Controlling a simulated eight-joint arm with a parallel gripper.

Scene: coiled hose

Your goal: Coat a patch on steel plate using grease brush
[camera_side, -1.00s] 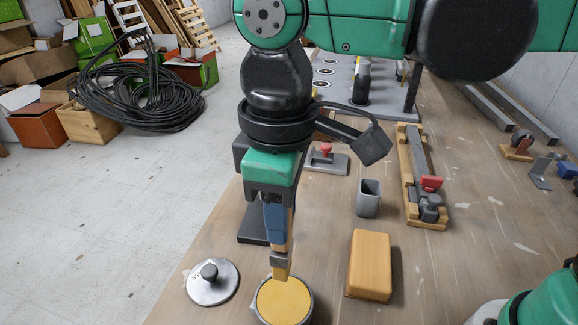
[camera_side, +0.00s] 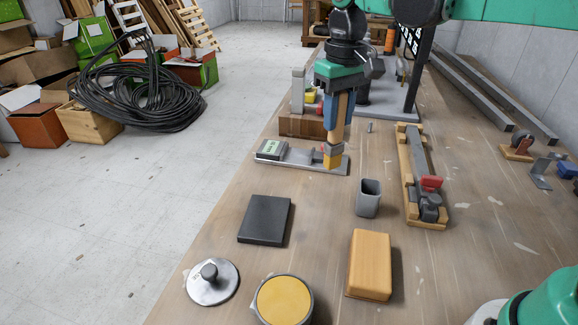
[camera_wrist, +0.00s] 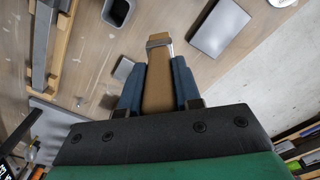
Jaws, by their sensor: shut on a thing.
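A flat dark plate (camera_side: 264,220), apparently the steel plate, lies nearer the camera and looks bare. It looks grey in the wrist view (camera_wrist: 220,28). The round tin of yellow grease (camera_side: 283,300) stands open at the front.
The metal strip (camera_side: 300,163) carries a box with a green display. A round lid (camera_side: 212,282), a tan block (camera_side: 369,264), a grey cup (camera_side: 368,198) and a wooden rack (camera_side: 420,180) stand around. A wooden block (camera_side: 302,124) is behind the strip.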

